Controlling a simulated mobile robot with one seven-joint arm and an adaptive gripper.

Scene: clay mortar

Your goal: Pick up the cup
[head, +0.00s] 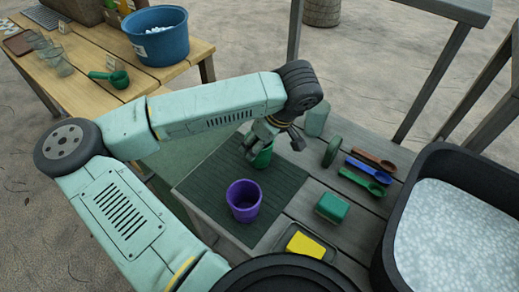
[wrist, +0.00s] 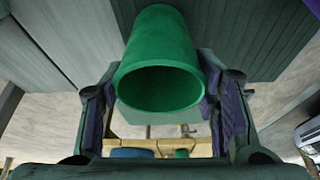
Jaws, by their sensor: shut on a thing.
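A green cup (head: 262,158) is at the back of the dark mat (head: 285,200) on the grey table, partly hidden by my gripper (head: 272,143). In the wrist view the green cup (wrist: 160,50) sits between my two fingers (wrist: 160,110), its open rim facing the camera. My gripper is shut on the green cup. I cannot tell whether the cup touches the mat. A purple cup (head: 243,203) stands upright and empty on the mat, in front of the green one and apart from my gripper.
Right of the mat are a green block (head: 332,207), measuring spoons (head: 368,170) and a yellow block in a dish (head: 306,245). A black tub (head: 410,200) of pale material stands at the right edge. A wooden table with a blue bucket (head: 160,42) is at the back left.

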